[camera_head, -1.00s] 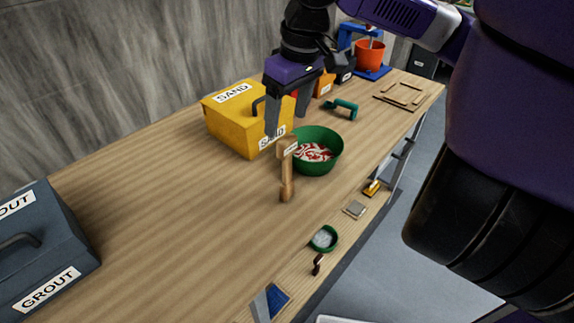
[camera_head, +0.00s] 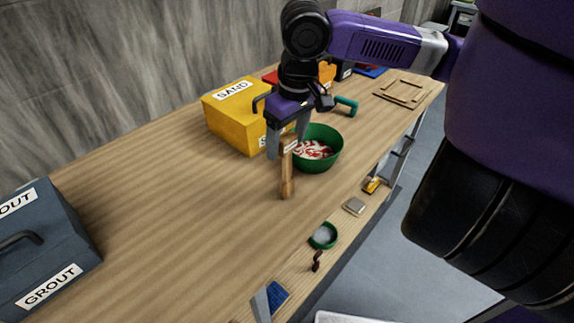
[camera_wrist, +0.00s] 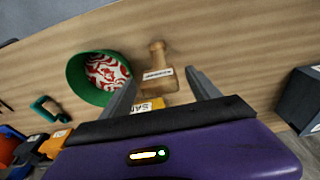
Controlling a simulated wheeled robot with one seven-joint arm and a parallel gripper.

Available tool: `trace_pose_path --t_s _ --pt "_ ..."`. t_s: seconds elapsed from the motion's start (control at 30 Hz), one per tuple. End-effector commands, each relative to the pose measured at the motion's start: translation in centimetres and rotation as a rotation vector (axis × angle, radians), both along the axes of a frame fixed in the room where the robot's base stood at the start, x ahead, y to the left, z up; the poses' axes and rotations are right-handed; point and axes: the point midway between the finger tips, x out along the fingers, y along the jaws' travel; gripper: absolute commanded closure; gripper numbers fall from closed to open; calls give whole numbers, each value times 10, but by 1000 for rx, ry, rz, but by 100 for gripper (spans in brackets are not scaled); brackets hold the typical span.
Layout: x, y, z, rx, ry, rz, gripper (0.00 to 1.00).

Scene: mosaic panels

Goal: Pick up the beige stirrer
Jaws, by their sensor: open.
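The beige stirrer (camera_head: 287,183) is a wooden piece with a small white label near its upper part. It stands on the workbench just left of the green bowl. My gripper (camera_head: 288,142) is open, with its fingers pointing down around the stirrer's upper part in the head view. In the wrist view the stirrer (camera_wrist: 157,58) shows between the two spread fingers of my gripper (camera_wrist: 159,82). I cannot tell whether either finger touches it. Part of the stirrer's top is hidden by the gripper in the head view.
A green bowl (camera_head: 327,161) with red and white contents stands close to the right. A yellow SAND box (camera_head: 229,123) is behind on the left, and a dark GROUT box (camera_head: 45,245) is at the left front. The bench's middle is clear.

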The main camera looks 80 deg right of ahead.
Motion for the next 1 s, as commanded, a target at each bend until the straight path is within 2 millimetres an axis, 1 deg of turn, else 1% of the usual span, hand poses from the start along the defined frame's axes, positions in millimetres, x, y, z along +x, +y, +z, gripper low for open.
trace_pose_path --t_s 0.03,0.17,0.2,0.27,0.3,0.37,0.4,0.77,0.87,0.97,1.0 --pt "0 0 0 0 0 0 31" --pt "0 0 0 0 0 0 57" --pt "0 0 0 0 0 0 64" --pt "0 0 0 0 0 0 76" --pt "0 0 0 0 0 0 84" --pt "0 0 0 0 0 0 96" --pt "0 0 0 0 0 0 100" --pt "0 0 3 -1 1 0 100" --pt "0 0 8 -1 0 0 100" --pt "1 -1 20 -3 -1 0 100" --pt "1 0 26 -2 -1 0 100"
